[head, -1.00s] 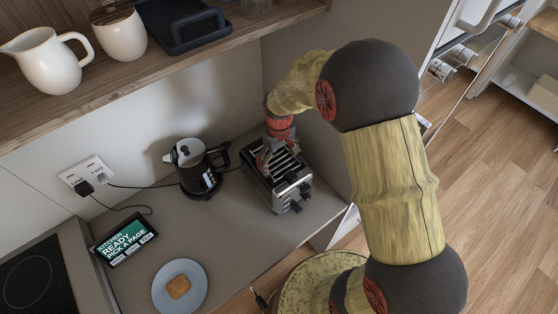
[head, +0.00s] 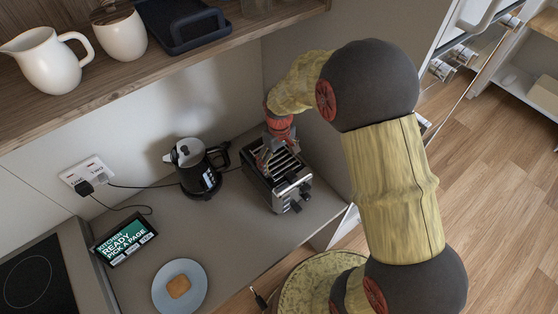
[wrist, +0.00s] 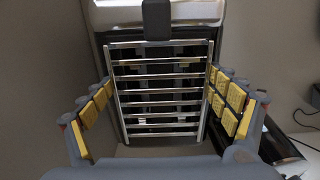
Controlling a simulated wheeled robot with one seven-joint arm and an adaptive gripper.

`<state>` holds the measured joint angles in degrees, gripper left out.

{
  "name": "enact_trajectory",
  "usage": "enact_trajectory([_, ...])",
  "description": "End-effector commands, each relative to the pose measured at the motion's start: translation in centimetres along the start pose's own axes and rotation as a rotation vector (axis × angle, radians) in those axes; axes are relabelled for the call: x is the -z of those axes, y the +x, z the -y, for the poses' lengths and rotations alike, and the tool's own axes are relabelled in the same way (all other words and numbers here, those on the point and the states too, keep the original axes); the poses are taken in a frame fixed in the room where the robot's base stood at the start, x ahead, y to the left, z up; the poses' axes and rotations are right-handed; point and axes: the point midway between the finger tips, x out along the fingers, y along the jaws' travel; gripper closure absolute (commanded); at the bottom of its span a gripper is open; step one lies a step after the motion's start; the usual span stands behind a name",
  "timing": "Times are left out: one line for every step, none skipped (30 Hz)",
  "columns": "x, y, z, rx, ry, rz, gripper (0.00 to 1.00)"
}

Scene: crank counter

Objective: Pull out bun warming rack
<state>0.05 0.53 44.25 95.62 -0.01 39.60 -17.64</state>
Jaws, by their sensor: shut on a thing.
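The bun warming rack (wrist: 162,91) is a set of shiny metal bars in a rectangular frame, lying over the dark slots of the toaster (head: 285,190). In the head view the rack's bars (head: 284,166) show on the toaster's top, partly hidden by my gripper (head: 265,155). In the wrist view my gripper (wrist: 158,88) has its yellow-padded fingers on either side of the rack, shut on its side rails. The rack looks level and close to the toaster's top; the exact gap cannot be told.
A black kettle (head: 200,170) stands left of the toaster. A tablet (head: 124,240) and a blue plate with bread (head: 181,300) are on the counter (head: 230,235). A wooden shelf (head: 170,70) with crockery overhangs the back. The counter's front middle is clear.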

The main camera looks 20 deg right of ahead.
Motion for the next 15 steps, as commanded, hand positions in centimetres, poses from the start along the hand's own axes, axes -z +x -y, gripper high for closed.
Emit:
enact_trajectory([-0.01,0.01,0.00,0.000,0.000,0.000,0.43])
enact_trajectory([-0.01,0.00,0.00,0.000,0.000,0.000,0.43])
enact_trajectory([-0.01,-0.03,0.00,0.000,0.000,0.000,0.43])
enact_trajectory([-0.01,-0.06,0.00,0.000,0.000,0.000,0.43])
enact_trajectory([0.00,-0.11,0.00,0.000,0.000,0.000,0.43])
enact_trajectory([0.00,-0.17,-0.01,0.000,0.000,0.000,0.43])
enact_trajectory([0.00,-0.23,-0.01,0.000,0.000,0.000,0.43])
enact_trajectory([0.01,-0.30,-0.01,0.000,0.000,0.000,0.43])
enact_trajectory([0.01,-0.38,-0.01,0.000,0.000,0.000,0.43])
enact_trajectory([0.01,-0.44,-0.01,0.000,0.000,0.000,0.43])
enact_trajectory([0.01,-0.50,-0.01,0.000,0.000,0.000,0.43])
enact_trajectory([0.01,-0.58,-0.01,0.000,0.000,0.000,0.43])
enact_trajectory([0.01,-0.63,-0.01,0.000,0.000,0.000,0.43])
enact_trajectory([0.01,-0.69,-0.01,0.000,0.000,0.000,0.43])
enact_trajectory([0.01,-0.76,-0.01,0.000,0.000,0.000,0.43])
